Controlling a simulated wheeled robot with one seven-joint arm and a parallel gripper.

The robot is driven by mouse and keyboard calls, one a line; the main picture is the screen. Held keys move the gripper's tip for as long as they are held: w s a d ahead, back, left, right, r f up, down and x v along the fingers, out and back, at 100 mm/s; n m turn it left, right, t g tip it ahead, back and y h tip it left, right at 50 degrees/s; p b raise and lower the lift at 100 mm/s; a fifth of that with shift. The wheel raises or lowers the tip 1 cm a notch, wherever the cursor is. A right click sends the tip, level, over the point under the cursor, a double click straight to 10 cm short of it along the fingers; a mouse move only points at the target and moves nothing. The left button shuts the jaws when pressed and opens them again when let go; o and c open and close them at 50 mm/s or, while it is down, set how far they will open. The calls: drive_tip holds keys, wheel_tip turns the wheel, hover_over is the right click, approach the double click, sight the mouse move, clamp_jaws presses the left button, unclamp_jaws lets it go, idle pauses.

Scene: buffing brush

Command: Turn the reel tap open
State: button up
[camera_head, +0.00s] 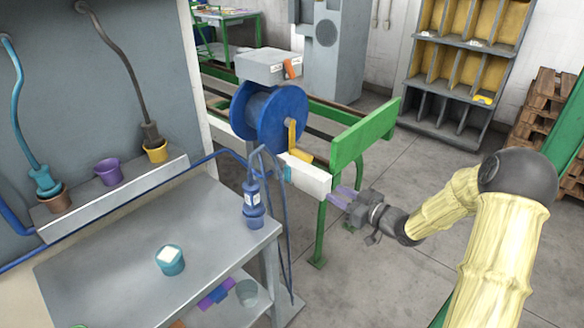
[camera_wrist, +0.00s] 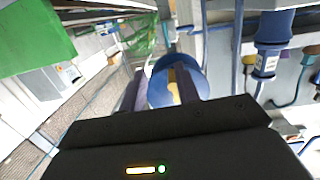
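The blue hose reel (camera_head: 270,115) stands on the green-framed bench. A yellow lever (camera_head: 292,137), which looks like the reel tap, stands upright on the reel's right side, with a yellow piece at its foot. My gripper (camera_head: 340,198) is to the right of and nearer than the lever, beyond the green end plate, and apart from both. Its two purple fingers are spread with nothing between them. In the wrist view the reel (camera_wrist: 158,92) and the yellow lever (camera_wrist: 175,88) appear ahead, in line with the gap between the fingers (camera_wrist: 160,92).
The green end plate (camera_head: 365,135) and a white block (camera_head: 305,176) stand close to my gripper. A blue bottle-shaped tool (camera_head: 253,203) hangs on a hose at the grey table's (camera_head: 130,255) corner.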

sight(290, 168)
drive_tip(key=shift+s+a+r+n+y, duration=0.1)
drive_tip(key=shift+s+r+n+y, duration=0.2)
drive_tip(key=shift+y, duration=0.4)
drive_tip(key=shift+w+a+r, duration=0.1)
drive_tip(key=shift+w, duration=0.1)
drive_tip(key=p+x, duration=0.1)
drive_tip(key=x, duration=1.6)
drive_tip(key=shift+a, duration=0.15)
clamp_jaws()
